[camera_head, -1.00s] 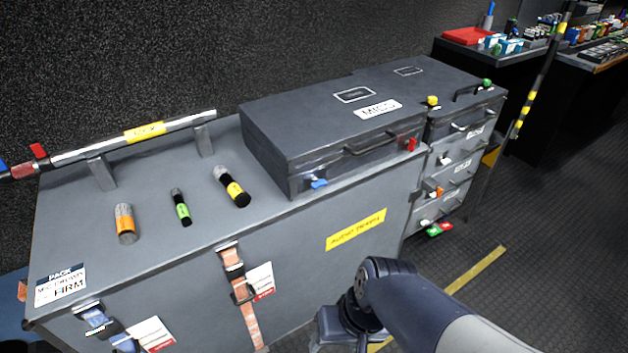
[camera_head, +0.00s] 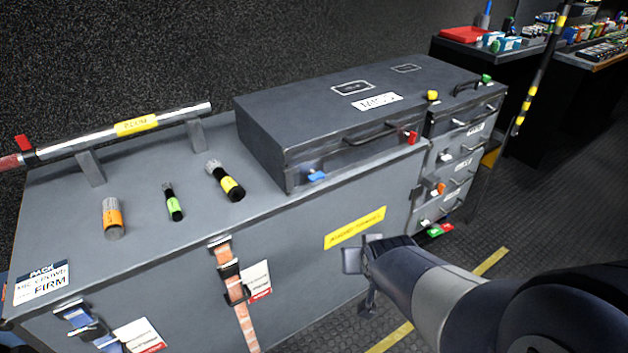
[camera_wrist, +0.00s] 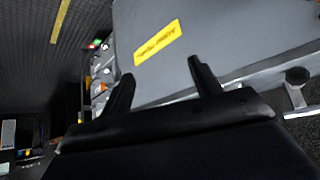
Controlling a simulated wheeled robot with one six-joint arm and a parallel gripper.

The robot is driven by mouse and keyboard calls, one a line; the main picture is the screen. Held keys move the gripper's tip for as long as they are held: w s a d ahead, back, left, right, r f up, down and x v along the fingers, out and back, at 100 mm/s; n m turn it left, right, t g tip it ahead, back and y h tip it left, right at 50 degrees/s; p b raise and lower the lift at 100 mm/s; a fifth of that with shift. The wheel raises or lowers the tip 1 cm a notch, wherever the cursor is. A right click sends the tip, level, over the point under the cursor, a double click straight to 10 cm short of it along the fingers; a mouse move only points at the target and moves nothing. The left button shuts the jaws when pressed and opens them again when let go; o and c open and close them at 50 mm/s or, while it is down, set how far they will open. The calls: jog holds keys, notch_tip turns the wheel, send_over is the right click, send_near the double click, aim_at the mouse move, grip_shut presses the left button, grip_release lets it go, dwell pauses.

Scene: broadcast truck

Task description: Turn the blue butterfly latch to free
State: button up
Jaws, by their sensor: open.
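The blue butterfly latch (camera_head: 316,175) is on the front left of the grey case labelled MICS (camera_head: 290,135), which lies on the big grey trunk. A red latch (camera_head: 411,138) is at the right of the same case front. My gripper (camera_head: 358,272) is in front of the trunk, below and to the right of the blue latch and well apart from it. In the wrist view my gripper (camera_wrist: 160,85) shows two spread dark fingers with nothing between them. The blue latch is not visible in the wrist view.
Three microphones, orange (camera_head: 113,218), green (camera_head: 174,202) and yellow (camera_head: 227,182), lie left of the case on the trunk (camera_head: 300,235). A boom pole (camera_head: 100,138) rests behind them. A drawer unit (camera_head: 447,165) stands right. Straps (camera_head: 235,290) hang on the trunk front. Floor is free at right.

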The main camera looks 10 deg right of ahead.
jog(key=w+d+n+t+b, duration=0.1)
jog(key=w+d+t+b, duration=0.3)
jog(key=w, duration=0.4)
jog(key=n+t+y+b, duration=0.5)
jog(key=y, duration=0.3)
send_near(319, 179)
jog(key=b+x, duration=0.2)
jog(key=x, duration=0.7)
jog(key=shift+w+a+r, duration=0.1)
jog(key=shift+w, duration=0.05)
jog(key=shift+c, duration=0.6)
jog(key=c, duration=0.9)
